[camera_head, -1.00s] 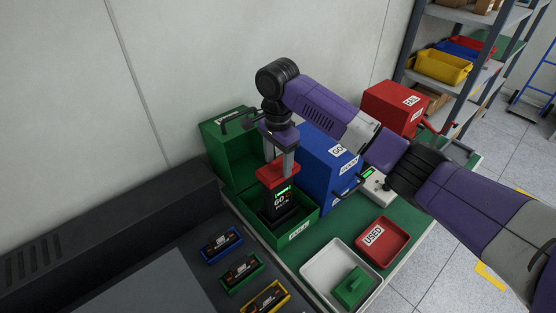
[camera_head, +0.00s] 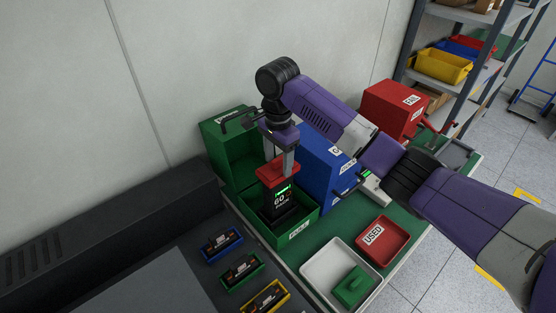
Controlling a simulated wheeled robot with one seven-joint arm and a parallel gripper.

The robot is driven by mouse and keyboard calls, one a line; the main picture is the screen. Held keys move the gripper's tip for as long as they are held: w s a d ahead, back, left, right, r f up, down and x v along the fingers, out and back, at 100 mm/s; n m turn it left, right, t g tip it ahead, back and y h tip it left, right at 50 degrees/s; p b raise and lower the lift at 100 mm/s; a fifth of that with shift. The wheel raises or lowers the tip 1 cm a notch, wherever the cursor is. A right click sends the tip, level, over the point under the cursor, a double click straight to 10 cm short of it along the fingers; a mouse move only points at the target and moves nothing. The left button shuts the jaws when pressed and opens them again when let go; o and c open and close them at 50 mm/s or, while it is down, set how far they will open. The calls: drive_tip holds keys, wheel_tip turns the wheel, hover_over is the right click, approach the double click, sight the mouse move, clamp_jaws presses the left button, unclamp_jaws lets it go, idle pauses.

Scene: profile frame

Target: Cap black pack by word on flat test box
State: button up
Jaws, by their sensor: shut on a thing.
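A black pack (camera_head: 279,209) stands upright in the open green box (camera_head: 307,225). Its front has a lit green strip and white lettering that looks like "GO". A red cap (camera_head: 278,172) is at the top of the pack; I cannot tell if it is fully seated. My gripper (camera_head: 279,167) points down and is shut on the red cap. A green cap (camera_head: 352,286) lies in the white tray (camera_head: 309,276). The flat test box (camera_head: 373,191) is pale with a small green display, partly behind my arm; its word is not readable.
A blue box (camera_head: 318,164) stands right of the pack, and a red box (camera_head: 388,108) farther back. A red tray marked USED (camera_head: 398,240) is beside the white tray. Several small coloured holders, including a blue one (camera_head: 221,244), line the dark bench. A wall is behind.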

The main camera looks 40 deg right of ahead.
sight(278, 158)
drive_tip(key=shift+f, duration=1.45)
idle(0.3)
drive_tip(key=o, duration=1.4)
drive_tip(key=shift+r, duration=0.1)
wheel_tip(278, 158, up, 8)
drive_tip(key=shift+f, duration=0.2)
